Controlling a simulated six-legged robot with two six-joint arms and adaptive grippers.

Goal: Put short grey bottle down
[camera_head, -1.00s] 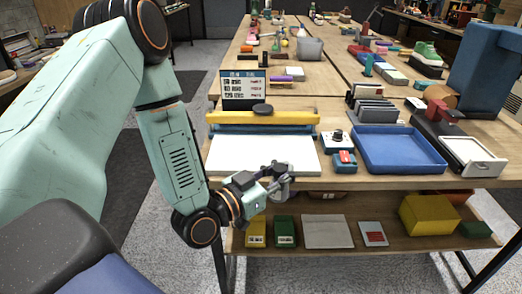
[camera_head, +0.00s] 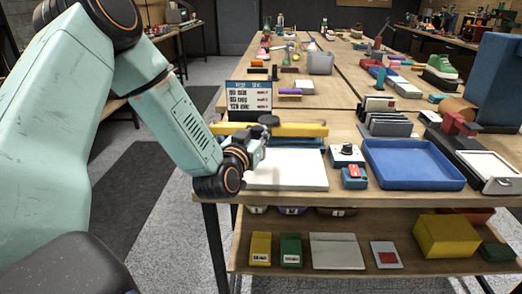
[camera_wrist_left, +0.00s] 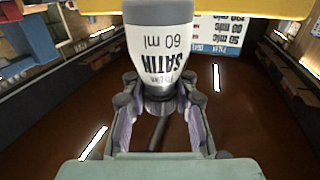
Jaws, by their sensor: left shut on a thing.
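My left gripper (camera_head: 258,148) is just above the white pad (camera_head: 300,172) near the table's front left edge. In the left wrist view, the same gripper (camera_wrist_left: 160,84) is shut on the short grey bottle (camera_wrist_left: 160,40). The bottle has a white label reading "SATIN 60 ml", upside down in that view, and a dark neck or cap between the fingers. In the head view I cannot make the bottle out clearly against the gripper. My right gripper is not in view.
A yellow bar (camera_head: 305,130) with a dark knob runs behind the pad. A price sign (camera_head: 249,95) stands behind it. A red-and-blue box (camera_head: 354,178) and a blue tray (camera_head: 412,165) lie to the right. A lower shelf (camera_head: 340,223) holds boxes.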

